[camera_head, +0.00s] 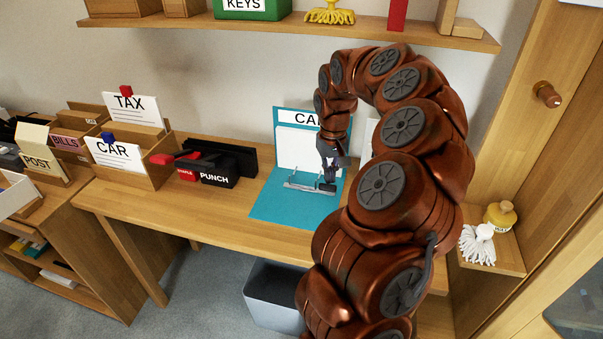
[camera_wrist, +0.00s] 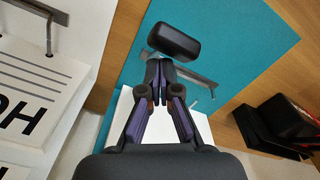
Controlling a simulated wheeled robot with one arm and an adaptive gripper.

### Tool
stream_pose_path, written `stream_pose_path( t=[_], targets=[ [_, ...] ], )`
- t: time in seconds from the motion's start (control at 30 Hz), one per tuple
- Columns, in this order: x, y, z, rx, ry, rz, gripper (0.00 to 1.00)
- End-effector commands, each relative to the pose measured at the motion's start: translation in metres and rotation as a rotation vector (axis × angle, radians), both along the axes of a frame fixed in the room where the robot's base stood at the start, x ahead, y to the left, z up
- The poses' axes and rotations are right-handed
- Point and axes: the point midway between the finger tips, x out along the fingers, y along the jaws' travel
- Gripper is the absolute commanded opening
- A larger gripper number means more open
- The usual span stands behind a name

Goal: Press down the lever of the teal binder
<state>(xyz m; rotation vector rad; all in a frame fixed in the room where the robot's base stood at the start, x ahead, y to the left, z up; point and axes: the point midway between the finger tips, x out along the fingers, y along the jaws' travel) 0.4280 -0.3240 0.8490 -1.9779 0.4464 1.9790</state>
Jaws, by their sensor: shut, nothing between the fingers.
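The teal binder (camera_head: 265,208) lies open on the desk, its cover standing at the back with a label partly hidden by my arm. Its metal mechanism (camera_head: 305,187) lies on the flat teal part. The lever's black end (camera_head: 327,187) is at the right of the mechanism. In the wrist view the black lever end (camera_wrist: 174,41) shows just beyond my fingertips (camera_wrist: 161,72), with teal around it. My gripper (camera_head: 328,170) is shut and empty, pointing down over the lever. I cannot tell whether it touches the lever.
A black box marked PUNCH (camera_head: 218,174) and a red stapler-like item (camera_head: 175,158) stand left of the binder. A wooden sorter with a CAR card (camera_head: 115,153) is further left. A shelf (camera_head: 290,27) runs above.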

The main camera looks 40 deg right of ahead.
Motion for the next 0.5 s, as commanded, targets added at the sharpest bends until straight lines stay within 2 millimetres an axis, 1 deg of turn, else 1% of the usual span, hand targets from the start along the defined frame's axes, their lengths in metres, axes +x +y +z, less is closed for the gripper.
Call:
stream_pose_path(
  t=[0.3, 0.5],
  targets=[
    [-0.0005, -0.0010, -0.0105, 0.002, 0.000, 0.000, 0.00],
    [-0.0004, -0.0009, -0.0121, 0.003, 0.000, 0.000, 0.00]
  ],
)
